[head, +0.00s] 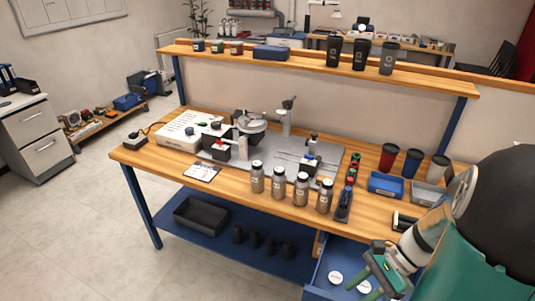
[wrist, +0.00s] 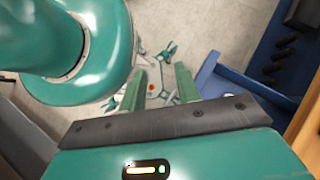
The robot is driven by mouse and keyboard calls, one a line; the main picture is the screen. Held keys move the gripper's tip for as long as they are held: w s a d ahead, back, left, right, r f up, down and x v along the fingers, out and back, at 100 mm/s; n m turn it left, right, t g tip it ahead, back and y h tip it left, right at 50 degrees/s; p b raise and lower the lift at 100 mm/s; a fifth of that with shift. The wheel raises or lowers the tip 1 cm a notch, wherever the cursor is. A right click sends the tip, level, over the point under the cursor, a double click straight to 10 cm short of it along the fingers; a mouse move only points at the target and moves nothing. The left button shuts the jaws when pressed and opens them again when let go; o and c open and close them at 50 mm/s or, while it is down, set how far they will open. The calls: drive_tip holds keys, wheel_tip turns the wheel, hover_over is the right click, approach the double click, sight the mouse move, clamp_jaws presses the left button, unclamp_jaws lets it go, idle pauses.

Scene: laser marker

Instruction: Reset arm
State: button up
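My gripper (head: 368,272) is at the lower right of the head view, in front of the workbench and close to the open blue drawer. In the wrist view my gripper (wrist: 162,85) shows two green fingers standing apart with nothing between them. The floor and parts of my own legs show beyond the fingers. My arm comes in from the right in the head view and hides the bench's right end and part of the drawer.
The open blue drawer (head: 318,285) holds white round lids (head: 335,278). The wooden workbench (head: 150,158) carries a laser marker (head: 285,120), several steel bottles (head: 300,189), a blue tray (head: 386,185) and tumblers (head: 411,163). A shelf (head: 300,66) runs above.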

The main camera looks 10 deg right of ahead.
drive_tip(key=w+a+r+n+t+h, duration=0.1)
drive_tip(key=a+r+n+t+h, duration=0.2)
drive_tip(key=a+r+n, duration=0.3)
drive_tip(key=w+a+r+n+t+h, duration=0.1)
drive_tip(key=a+r+n+t+h, duration=0.2)
drive_tip(key=r+n, duration=0.8)
drive_tip(key=a+r+h, duration=0.1)
drive_tip(key=a+h, duration=0.1)
drive_tip(key=a, duration=0.1)
drive_tip(key=shift+w+a, duration=0.2)
drive_tip(key=shift+w, duration=0.05)
drive_tip(key=shift+d, duration=0.1)
